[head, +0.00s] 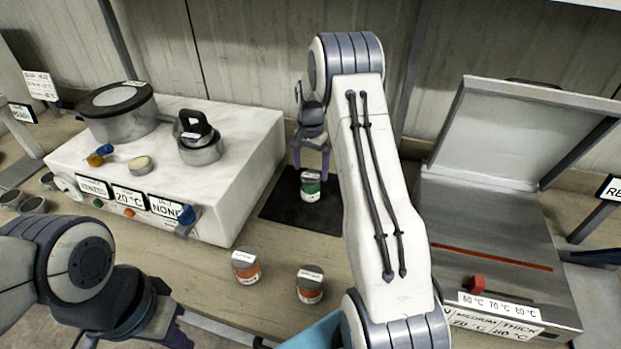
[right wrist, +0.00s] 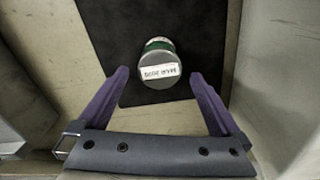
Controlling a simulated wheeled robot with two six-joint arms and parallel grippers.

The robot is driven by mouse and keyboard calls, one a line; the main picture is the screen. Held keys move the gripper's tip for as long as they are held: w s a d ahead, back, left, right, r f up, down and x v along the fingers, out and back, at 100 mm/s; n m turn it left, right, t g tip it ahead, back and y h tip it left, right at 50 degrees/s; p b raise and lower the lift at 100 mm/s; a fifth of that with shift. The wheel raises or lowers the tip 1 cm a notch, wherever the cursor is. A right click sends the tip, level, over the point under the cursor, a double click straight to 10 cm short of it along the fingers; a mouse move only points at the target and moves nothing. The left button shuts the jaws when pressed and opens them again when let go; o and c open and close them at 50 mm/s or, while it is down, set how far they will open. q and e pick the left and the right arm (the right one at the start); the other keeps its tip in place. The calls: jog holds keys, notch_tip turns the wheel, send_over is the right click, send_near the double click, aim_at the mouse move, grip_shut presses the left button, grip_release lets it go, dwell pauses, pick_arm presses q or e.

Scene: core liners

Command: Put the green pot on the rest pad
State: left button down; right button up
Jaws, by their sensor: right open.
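The green pot (head: 311,187) is a small jar with a green band, a grey lid and a white label. It stands upright on the black rest pad (head: 277,210). In the right wrist view the green pot (right wrist: 159,60) is on the dark pad (right wrist: 110,30), just beyond the fingertips. My right gripper (head: 311,165) is open and empty above and behind the pot, with its purple fingers (right wrist: 160,78) apart. My left gripper (head: 160,325) is at the lower left, away from the pot; its fingertips are not clear.
A white heater block (head: 235,150) with a large pot (head: 118,112) and a small lidded pot (head: 200,145) stands at left. Two orange-banded jars (head: 246,267) (head: 310,285) stand in front of the pad. An open hinged press (head: 490,240) stands at right.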

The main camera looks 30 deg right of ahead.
notch_tip(320, 180, up, 8)
jog(key=b, duration=0.1)
jog(key=s+a+r+n, duration=0.2)
jog(key=s+a+n, duration=0.15)
jog(key=a, duration=0.55)
jog(key=s+a+r+n, duration=0.25)
jog(key=s+a, duration=0.25)
jog(key=a, duration=0.3)
jog(key=s+a+r+n, duration=0.1)
jog(key=s+a+n, duration=0.3)
jog(key=a, duration=0.5)
jog(key=s+a+f+n, duration=0.1)
jog(key=s+a+n, duration=0.2)
jog(key=s, duration=0.7)
jog(key=s+a+f+n+y, duration=0.1)
jog(key=s+a+n, duration=0.2)
jog(key=s+n, duration=0.4)
jog(key=s, duration=0.4)
jog(key=shift+s+f, duration=0.15)
jog(key=shift+s, duration=0.05)
